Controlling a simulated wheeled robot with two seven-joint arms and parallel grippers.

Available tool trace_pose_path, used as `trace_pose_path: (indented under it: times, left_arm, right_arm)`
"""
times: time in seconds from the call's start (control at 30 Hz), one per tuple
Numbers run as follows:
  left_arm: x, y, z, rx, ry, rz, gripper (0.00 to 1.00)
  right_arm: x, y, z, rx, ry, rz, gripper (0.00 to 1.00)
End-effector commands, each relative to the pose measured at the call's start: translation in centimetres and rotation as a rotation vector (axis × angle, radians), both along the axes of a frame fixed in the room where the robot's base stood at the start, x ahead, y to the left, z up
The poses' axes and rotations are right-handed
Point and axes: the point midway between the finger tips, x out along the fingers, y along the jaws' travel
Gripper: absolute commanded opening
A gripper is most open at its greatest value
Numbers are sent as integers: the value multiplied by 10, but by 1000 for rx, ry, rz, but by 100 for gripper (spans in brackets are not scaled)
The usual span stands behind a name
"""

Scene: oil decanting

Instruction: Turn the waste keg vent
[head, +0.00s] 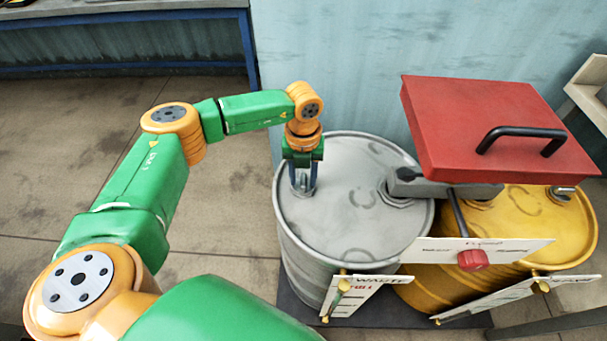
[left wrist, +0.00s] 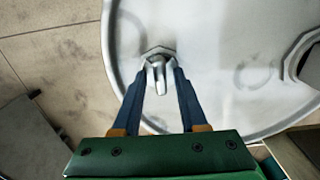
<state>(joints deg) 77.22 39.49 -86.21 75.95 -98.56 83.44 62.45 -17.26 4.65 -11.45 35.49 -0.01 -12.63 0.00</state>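The waste keg is the grey drum (head: 350,215) with a white plate (head: 362,293) marked WASTE at its front. Its vent is a small metal fitting with a short lever, near the left rim of the lid; it shows in the left wrist view (left wrist: 158,66). My left gripper (head: 304,188) points down over it. In the left wrist view, its two blue fingers (left wrist: 163,76) stand on either side of the lever and seem to touch it. The fingers partly hide the vent in the head view. My right gripper is not in view.
A yellow drum (head: 575,225) stands right of the waste keg. A red knob (head: 472,260) and white plates are in front. A wall is behind; open floor (head: 225,225) lies left.

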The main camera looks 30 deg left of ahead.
Motion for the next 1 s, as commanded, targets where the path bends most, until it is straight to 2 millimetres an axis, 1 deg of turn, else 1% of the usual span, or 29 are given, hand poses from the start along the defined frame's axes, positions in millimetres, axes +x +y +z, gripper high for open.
trace_pose_path:
  times: [0.03,0.07,0.1,0.13,0.43,0.57,0.77,1.0]
  left_arm:
    - [0,0,0,0,0,0,26]
    - [0,0,0,-1,0,0,18]
    - [0,0,0,-1,0,0,7]
    - [0,0,0,0,0,0,0]
    - [0,0,0,-1,0,-9,0]
    - [0,0,0,-1,0,-46,0]
    - [0,0,-1,-1,-2,-170,0]
    - [1,0,-1,-2,-3,-391,0]
  right_arm:
    - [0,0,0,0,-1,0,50]
    - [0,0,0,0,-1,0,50]
    - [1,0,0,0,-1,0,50]
    - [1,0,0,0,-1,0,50]
    - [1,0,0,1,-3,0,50]
    - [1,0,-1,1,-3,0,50]
    - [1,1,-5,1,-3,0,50]
    - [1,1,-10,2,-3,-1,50]
